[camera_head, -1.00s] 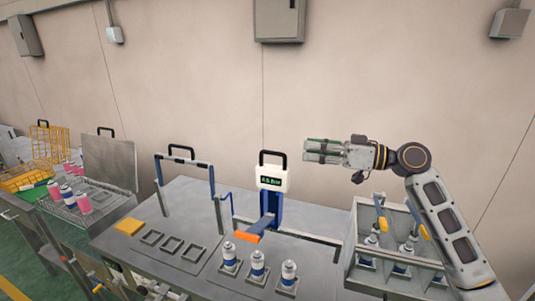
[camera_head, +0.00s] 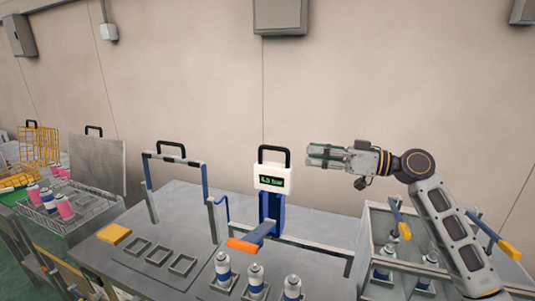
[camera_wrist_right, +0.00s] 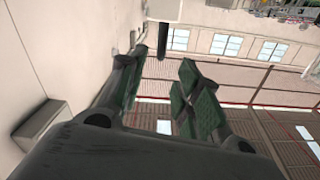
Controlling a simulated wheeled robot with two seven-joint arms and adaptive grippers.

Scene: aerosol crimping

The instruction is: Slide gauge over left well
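The gauge (camera_head: 271,178) is a white box with a dark display and a black handle on a blue post. A blue lever with an orange end (camera_head: 242,245) reaches forward from it, above and behind a row of three white-and-blue cans: left (camera_head: 222,270), middle (camera_head: 256,281) and right (camera_head: 292,289). The cans hide the wells under them. My right gripper (camera_head: 312,156) is in the air to the right of the gauge, apart from it. Its fingers (camera_wrist_right: 160,90) are spread and empty in the right wrist view. My left gripper is out of view.
Several empty square frames (camera_head: 158,254) and a yellow block (camera_head: 114,234) are on the grey table (camera_head: 185,232) to the left. A blue-and-grey stand (camera_head: 178,159) rises behind them. A grey bin with orange-ended levers (camera_head: 372,232) stands right. Pink cans (camera_head: 64,206) sit in a rack at far left.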

